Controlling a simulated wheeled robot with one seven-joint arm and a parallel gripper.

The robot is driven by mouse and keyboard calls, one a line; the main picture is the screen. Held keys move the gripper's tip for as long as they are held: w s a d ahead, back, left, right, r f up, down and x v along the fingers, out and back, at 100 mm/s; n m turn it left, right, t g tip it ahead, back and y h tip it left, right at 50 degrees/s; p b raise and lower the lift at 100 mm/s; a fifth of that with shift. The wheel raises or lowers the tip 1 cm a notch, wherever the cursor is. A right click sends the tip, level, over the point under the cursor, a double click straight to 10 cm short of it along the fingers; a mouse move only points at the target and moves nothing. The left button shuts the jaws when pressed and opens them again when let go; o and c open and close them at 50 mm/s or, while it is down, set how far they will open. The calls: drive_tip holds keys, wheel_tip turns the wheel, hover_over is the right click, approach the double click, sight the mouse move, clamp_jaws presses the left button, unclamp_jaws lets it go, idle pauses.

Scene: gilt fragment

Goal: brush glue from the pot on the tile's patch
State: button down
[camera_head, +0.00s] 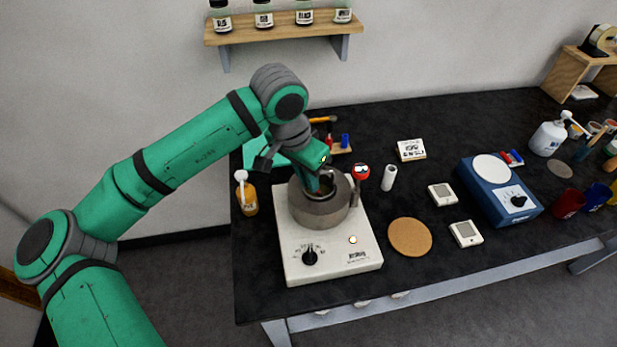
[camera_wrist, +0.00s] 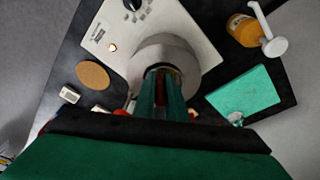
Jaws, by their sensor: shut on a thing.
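A metal glue pot (camera_head: 318,212) stands on a white hotplate (camera_head: 330,262). It also shows in the wrist view (camera_wrist: 180,48). My gripper (camera_head: 325,182) points down at the pot's mouth, its fingers at or inside the rim. In the wrist view my gripper (camera_wrist: 161,82) is shut on a thin dark-red piece, probably the brush handle (camera_wrist: 160,80). The brush's bristles are hidden in the pot. A flat teal square, possibly the tile (camera_wrist: 245,92), lies beside the hotplate, partly hidden behind my wrist in the head view (camera_head: 252,155). I cannot make out its patch.
An amber pump bottle (camera_head: 250,198) stands close left of the hotplate. A red-topped thermometer-like item (camera_head: 361,172) and a white cylinder (camera_head: 389,178) are right of the pot. A cork disc (camera_head: 410,237) lies right of the hotplate. A blue scale (camera_head: 500,192) stands further right.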

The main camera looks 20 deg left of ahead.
drive_tip(key=shift+f, duration=0.45)
idle(0.7)
drive_tip(key=shift+r, duration=0.1)
drive_tip(key=shift+w+d+v, duration=0.1)
drive_tip(key=shift+w+v, duration=0.1)
drive_tip(key=shift+v, duration=0.85)
drive_tip(key=shift+w+d+v, duration=0.1)
drive_tip(key=shift+w+v, duration=0.1)
drive_tip(key=shift+v, duration=0.9)
drive_tip(key=shift+w+d+v, duration=0.15)
drive_tip(key=shift+w+v, duration=0.05)
drive_tip(key=shift+v, duration=0.85)
drive_tip(key=shift+r, duration=0.35)
drive_tip(key=shift+s, duration=0.1)
